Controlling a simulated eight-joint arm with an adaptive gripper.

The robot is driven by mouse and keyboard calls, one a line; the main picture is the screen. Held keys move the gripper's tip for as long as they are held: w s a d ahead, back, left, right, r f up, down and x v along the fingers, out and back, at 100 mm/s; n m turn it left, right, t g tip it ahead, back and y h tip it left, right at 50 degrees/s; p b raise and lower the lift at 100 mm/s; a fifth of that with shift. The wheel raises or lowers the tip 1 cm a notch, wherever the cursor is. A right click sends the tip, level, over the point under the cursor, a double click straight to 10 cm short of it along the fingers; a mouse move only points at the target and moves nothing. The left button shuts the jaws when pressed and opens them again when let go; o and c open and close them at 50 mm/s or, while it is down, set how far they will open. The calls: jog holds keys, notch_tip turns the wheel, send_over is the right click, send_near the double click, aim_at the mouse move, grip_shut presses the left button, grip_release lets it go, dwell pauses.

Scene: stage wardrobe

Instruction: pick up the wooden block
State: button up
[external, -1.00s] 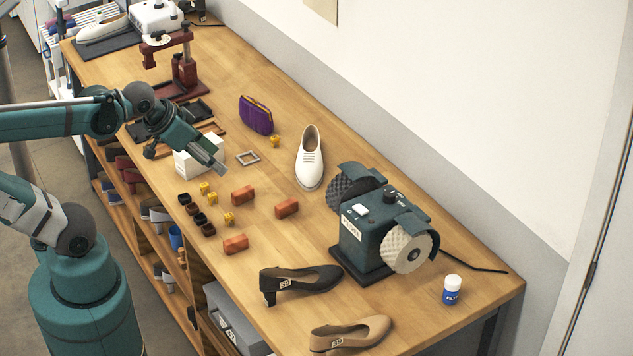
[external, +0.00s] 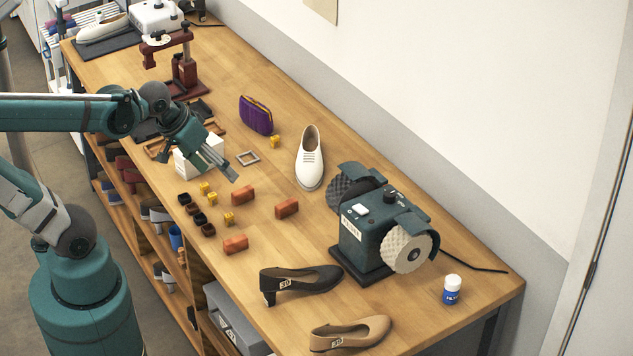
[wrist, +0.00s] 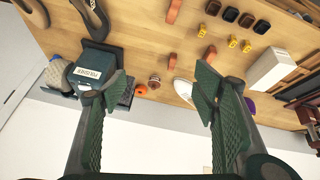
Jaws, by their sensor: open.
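Several candidate wooden blocks lie on the workbench. In the external view three reddish-brown blocks show: one near the middle (external: 243,194), one to its right (external: 287,208) and one nearer the front (external: 235,244). In the wrist view reddish-brown blocks show near the top (wrist: 173,12), below it (wrist: 168,60) and to the right (wrist: 210,54). My gripper (external: 230,174) is open and empty, above the bench, just up and left of the middle block. In the wrist view its fingers (wrist: 160,88) are spread wide with nothing held between them.
Small yellow blocks (external: 205,188) and dark cups (external: 199,219) stand left of the reddish blocks. A white box (external: 190,162) is just behind my gripper. A white shoe (external: 309,158), a polishing machine (external: 370,235) and a black shoe (external: 300,281) stand around the blocks.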

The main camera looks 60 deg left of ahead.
jog(key=w+f+n+g+b, duration=0.1)
jog(key=w+f+n+g, duration=0.2)
jog(key=f+n, duration=0.6)
jog(key=n+g+b, duration=0.2)
jog(key=n+g, duration=0.1)
jog(key=n, duration=0.2)
send_over(235, 239)
notch_tip(235, 239, down, 9)
jog(key=shift+w+d+f, duration=0.1)
jog(key=shift+f, duration=0.1)
jog(key=shift+f+n, duration=0.4)
jog(key=shift+f, duration=0.3)
jog(key=shift+f, duration=1.3)
jog(key=shift+f+b, duration=0.65)
jog(key=shift+f, duration=1.95)
